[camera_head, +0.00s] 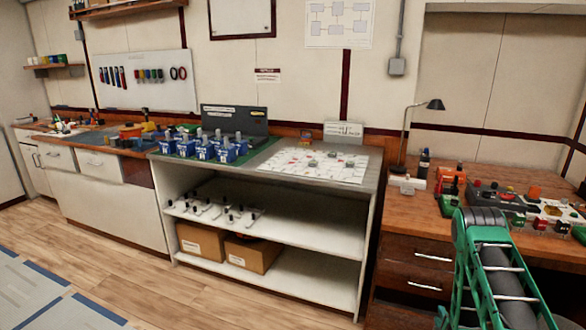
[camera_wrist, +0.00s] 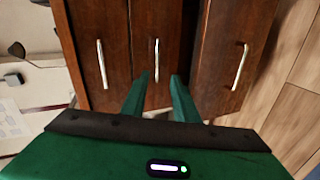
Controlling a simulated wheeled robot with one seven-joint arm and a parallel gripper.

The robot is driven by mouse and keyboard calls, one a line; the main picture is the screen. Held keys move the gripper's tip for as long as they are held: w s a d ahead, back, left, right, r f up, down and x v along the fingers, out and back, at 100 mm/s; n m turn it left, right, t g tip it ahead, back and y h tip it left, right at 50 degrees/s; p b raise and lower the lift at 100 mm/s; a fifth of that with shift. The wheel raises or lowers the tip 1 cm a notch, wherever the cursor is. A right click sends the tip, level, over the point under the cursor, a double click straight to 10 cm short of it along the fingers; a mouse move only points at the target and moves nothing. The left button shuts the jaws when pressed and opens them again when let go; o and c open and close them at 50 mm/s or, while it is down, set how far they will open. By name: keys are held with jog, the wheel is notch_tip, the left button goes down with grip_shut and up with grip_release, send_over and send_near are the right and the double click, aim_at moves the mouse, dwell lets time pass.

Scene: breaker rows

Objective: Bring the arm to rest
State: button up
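My gripper (camera_wrist: 161,75) shows in the wrist view with two green fingers apart and nothing visible held between them. Past the fingertips is a dark wooden drawer front with a metal handle (camera_wrist: 157,60), which lines up with the gap. I cannot tell how far the fingertips are from it. In the head view my green arm rises at the lower right, in front of the wooden desk (camera_head: 432,190); my gripper is not clearly seen there.
The desk's drawers (camera_head: 415,250) look closed. Breakers and a lamp (camera_head: 432,105) stand on the desk.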

jog(key=s+r+m+g+y, duration=0.1)
jog(key=s+r+m+g, duration=0.25)
jog(key=r, duration=0.95)
jog(key=s+r+m+g, duration=0.3)
jog(key=r+m, duration=0.2)
jog(key=r, duration=0.7)
jog(key=s+a+r+m+g+y, duration=0.1)
jog(key=s+a+r+m+g, duration=0.1)
jog(key=s, duration=1)
jog(key=s+a+r+m+g+y, duration=0.1)
jog(key=s+a+r+m+g, duration=0.1)
jog(key=s+a+r+m, duration=0.3)
jog(key=s+a+r+m+g+y, duration=0.2)
jog(key=s+a+r, duration=0.3)
jog(key=s, duration=1.3)
notch_tip(320, 180, up, 5)
jog(key=shift+s+f+m+g, duration=0.15)
jog(key=shift+s+m+g, duration=0.25)
jog(key=shift+m+g, duration=0.25)
jog(key=shift+w+f, duration=0.25)
jog(key=shift+w, duration=0.35)
